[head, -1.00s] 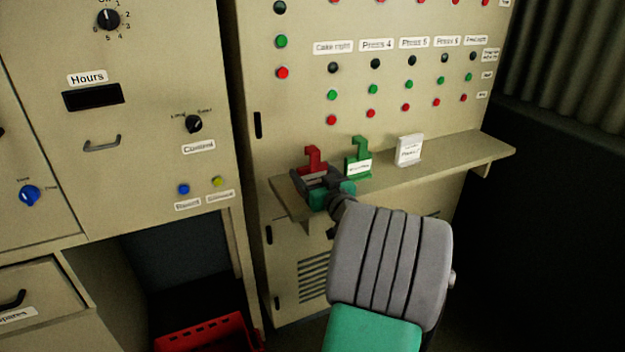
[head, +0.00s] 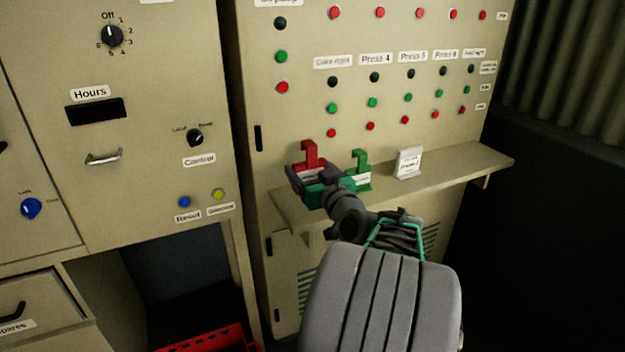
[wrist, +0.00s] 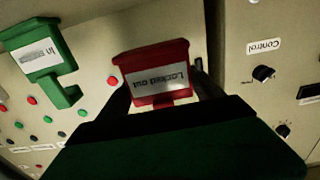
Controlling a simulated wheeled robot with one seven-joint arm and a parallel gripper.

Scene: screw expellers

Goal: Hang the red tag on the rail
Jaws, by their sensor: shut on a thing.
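The red tag (head: 309,154) has a hook at its top and stands upright at the left end of the shelf in the head view. In the wrist view the red tag (wrist: 155,60) appears upside down, with a white label reading "Locked out". My gripper (head: 318,176) is shut on the red tag, with its dark fingers on either side of the tag's body. Whether the tag touches the shelf is hidden by my gripper. No rail can be made out clearly in either view.
A green tag (head: 360,168) stands just right of the red one, close to my gripper; it also shows in the wrist view (wrist: 42,58). A white card holder (head: 408,163) stands further right on the shelf (head: 455,165). The panel with buttons rises behind.

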